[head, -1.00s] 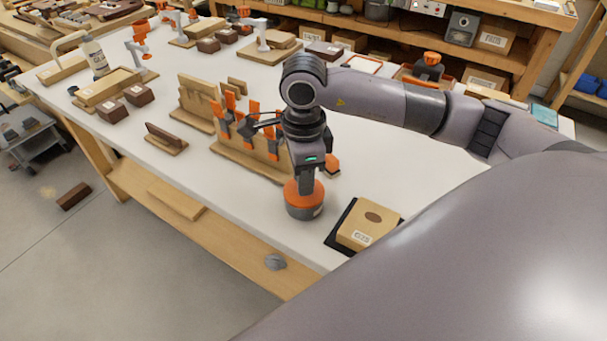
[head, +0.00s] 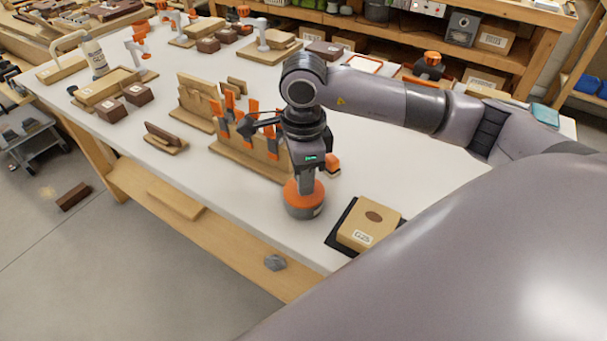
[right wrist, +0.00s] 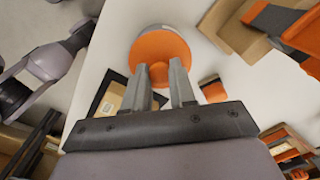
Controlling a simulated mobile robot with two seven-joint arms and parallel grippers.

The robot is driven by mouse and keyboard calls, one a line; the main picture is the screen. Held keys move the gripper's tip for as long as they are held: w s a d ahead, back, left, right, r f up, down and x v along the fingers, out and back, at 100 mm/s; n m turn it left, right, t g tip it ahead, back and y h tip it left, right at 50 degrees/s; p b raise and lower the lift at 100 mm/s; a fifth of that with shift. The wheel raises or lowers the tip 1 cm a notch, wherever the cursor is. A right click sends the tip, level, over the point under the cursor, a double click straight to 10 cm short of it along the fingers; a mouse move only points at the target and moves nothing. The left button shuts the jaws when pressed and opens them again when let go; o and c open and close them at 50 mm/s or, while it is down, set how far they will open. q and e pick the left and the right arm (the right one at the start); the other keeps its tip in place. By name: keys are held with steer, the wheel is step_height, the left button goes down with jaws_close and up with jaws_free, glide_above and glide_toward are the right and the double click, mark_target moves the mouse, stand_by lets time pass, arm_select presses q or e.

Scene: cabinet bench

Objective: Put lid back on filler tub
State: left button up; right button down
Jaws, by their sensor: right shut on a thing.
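The filler tub (head: 304,210) is a short grey cylinder standing on the white bench top near its front edge. Its orange lid (head: 296,192) is at the tub's top, and I see no clear gap between them in the head view. My right gripper (head: 305,184) points down from above and is shut on the lid. In the right wrist view the fingers (right wrist: 166,82) close around the knob of the round orange lid (right wrist: 157,48), and a little of the grey tub (right wrist: 153,27) shows past its far edge. My left gripper is not in view.
A cardboard-coloured box (head: 368,222) on a black mat (head: 340,238) lies right of the tub. A wooden rack (head: 245,158) with orange clamps stands behind and left of it. A small orange-topped block (head: 332,162) is close behind. The bench front to the left is clear.

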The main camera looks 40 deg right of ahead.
steer(key=shift+c, duration=1.8)
jaws_free()
steer(key=shift+r, duration=0.15)
steer(key=shift+r+p, duration=2.15)
steer(key=shift+r, duration=1.25)
jaws_close()
steer(key=shift+f, duration=0.3)
